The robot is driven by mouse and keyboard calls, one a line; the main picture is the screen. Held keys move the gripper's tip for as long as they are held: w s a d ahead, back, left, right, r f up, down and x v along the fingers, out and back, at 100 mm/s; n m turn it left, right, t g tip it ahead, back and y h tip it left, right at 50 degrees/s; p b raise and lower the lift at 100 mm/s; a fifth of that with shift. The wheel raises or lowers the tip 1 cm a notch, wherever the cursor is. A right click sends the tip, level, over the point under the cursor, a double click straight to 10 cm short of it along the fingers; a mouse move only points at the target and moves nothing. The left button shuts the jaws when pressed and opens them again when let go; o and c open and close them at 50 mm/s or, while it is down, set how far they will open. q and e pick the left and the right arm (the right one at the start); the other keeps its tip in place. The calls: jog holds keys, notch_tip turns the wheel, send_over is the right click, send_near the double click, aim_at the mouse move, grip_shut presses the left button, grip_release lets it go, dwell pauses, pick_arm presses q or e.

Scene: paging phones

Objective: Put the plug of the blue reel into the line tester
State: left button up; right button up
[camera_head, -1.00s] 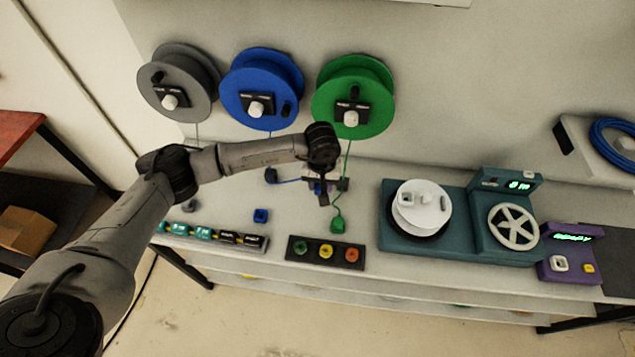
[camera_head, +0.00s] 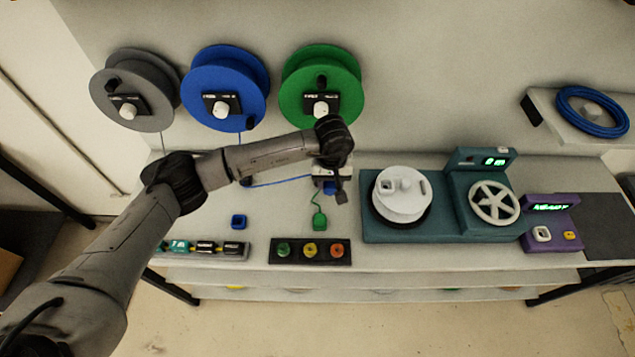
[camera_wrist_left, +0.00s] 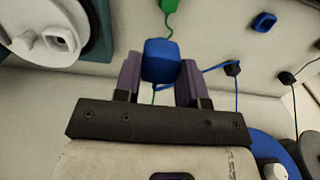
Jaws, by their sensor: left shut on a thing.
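My left gripper (camera_head: 333,188) is shut on the blue plug (camera_wrist_left: 161,60), with its purple fingers on either side of it in the left wrist view. In the head view the plug is mostly hidden by the gripper, above the bench. A thin blue cord runs left from it toward the blue reel (camera_head: 224,88) on the wall; the reel also shows in the left wrist view (camera_wrist_left: 253,148). The line tester seems to be the purple box (camera_head: 551,222) at the bench's right, with a lit green display, a pale square socket and a yellow part. My right gripper is not in view.
A teal machine (camera_head: 463,235) with a white drum (camera_head: 402,194) and spoked wheel stands between gripper and purple box. The green plug (camera_head: 320,220) lies just below the gripper, its cord up to the green reel (camera_head: 320,88). A blue square holder (camera_head: 239,222) is left.

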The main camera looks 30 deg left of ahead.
pick_arm(q)
jog(key=w+d+b, duration=0.6)
jog(key=d+b, duration=0.1)
jog(key=d, duration=0.4)
jog(key=shift+w+d, duration=0.15)
jog(key=shift+d, duration=0.25)
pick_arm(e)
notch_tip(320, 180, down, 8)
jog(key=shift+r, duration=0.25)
